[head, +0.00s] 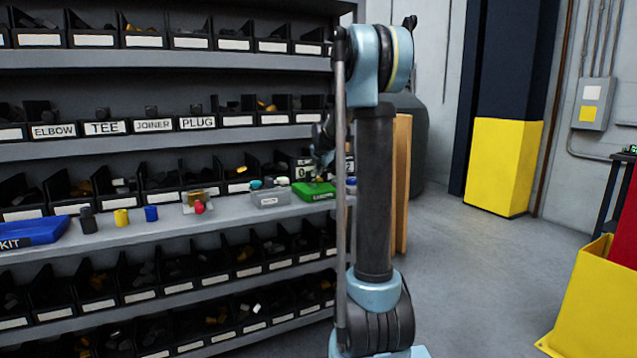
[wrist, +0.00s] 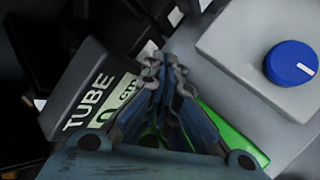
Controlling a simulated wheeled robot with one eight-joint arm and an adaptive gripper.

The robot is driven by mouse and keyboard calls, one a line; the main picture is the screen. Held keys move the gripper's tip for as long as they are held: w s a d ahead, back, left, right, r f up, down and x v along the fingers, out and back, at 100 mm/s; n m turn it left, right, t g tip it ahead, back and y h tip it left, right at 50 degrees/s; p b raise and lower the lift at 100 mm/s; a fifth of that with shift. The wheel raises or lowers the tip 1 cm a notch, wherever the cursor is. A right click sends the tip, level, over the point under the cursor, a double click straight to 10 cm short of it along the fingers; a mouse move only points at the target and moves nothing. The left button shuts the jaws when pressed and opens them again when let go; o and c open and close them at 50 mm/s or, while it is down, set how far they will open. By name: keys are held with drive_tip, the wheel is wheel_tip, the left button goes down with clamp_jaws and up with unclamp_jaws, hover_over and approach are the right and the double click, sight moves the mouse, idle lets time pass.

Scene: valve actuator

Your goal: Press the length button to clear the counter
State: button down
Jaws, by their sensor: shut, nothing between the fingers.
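My gripper (wrist: 163,65) is shut and empty, its fingertips over the edge of a black counter box (wrist: 78,92) marked "TUBE". A green part (wrist: 235,138) lies behind the fingers. In the head view my gripper (head: 322,152) is small and dark above a green labelled object (head: 314,190) on the shelf. No length button can be made out; my fingers hide part of that area.
A grey box with a blue knob (wrist: 291,63) stands right of my fingers. In the head view a clear bin (head: 270,199), red-topped part (head: 199,207) and blue kit tray (head: 35,232) share the shelf. Bins (head: 240,171) line the back. Floor at right (head: 470,260) is open.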

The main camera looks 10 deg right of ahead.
drive_tip(key=shift+r, duration=0.2)
drive_tip(key=shift+r, duration=2.5)
